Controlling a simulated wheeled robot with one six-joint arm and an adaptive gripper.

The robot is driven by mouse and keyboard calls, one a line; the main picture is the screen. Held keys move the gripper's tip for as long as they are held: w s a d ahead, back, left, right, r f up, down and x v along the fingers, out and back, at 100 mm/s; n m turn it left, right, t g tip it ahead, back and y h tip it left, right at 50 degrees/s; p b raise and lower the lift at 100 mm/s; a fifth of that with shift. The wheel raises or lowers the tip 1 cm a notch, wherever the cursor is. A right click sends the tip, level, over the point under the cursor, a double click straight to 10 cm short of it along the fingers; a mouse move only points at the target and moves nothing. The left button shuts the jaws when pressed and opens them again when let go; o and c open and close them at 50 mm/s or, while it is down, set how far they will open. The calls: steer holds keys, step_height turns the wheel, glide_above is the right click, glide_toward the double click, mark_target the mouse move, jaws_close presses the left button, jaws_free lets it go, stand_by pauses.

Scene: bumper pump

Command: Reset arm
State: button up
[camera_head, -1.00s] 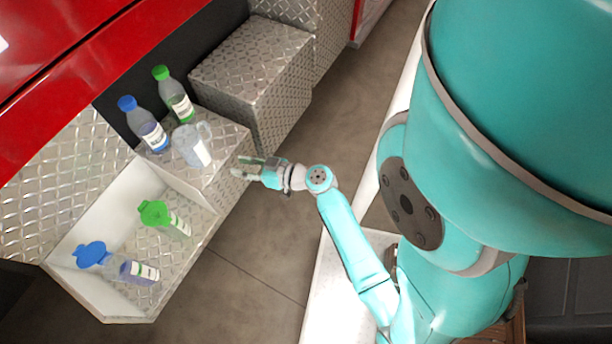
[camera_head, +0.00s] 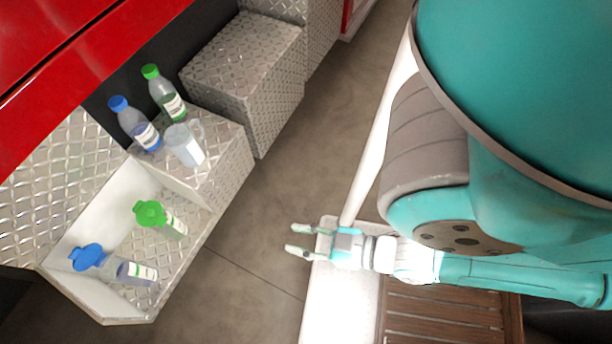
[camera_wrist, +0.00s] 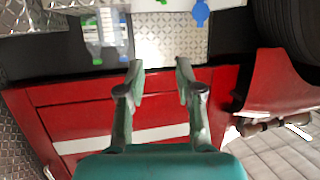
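My gripper (camera_head: 298,241) is open and empty in the head view, over the floor and the edge of my white base, well to the right of the bottles. In the wrist view its two fingers (camera_wrist: 157,80) stand apart with nothing between them.
A diamond-plate shelf (camera_head: 238,165) holds a blue-capped bottle (camera_head: 136,126), a green-capped bottle (camera_head: 166,95) and a clear jug (camera_head: 186,148). The lower bin (camera_head: 120,310) holds a green-topped bottle (camera_head: 152,215) and a blue-topped bottle (camera_head: 92,260). A metal step box (camera_head: 245,70) stands behind; the floor (camera_head: 300,180) between is clear.

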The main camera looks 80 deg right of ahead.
steer(key=shift+s+a+r+n+y, duration=0.2)
steer(key=shift+s+a+r+y, duration=0.1)
steer(key=shift+r, duration=0.3)
steer(key=shift+s+a+r+n+y, duration=0.2)
steer(key=shift+s+r, duration=0.05)
steer(key=shift+r, duration=0.35)
stand_by(0.5)
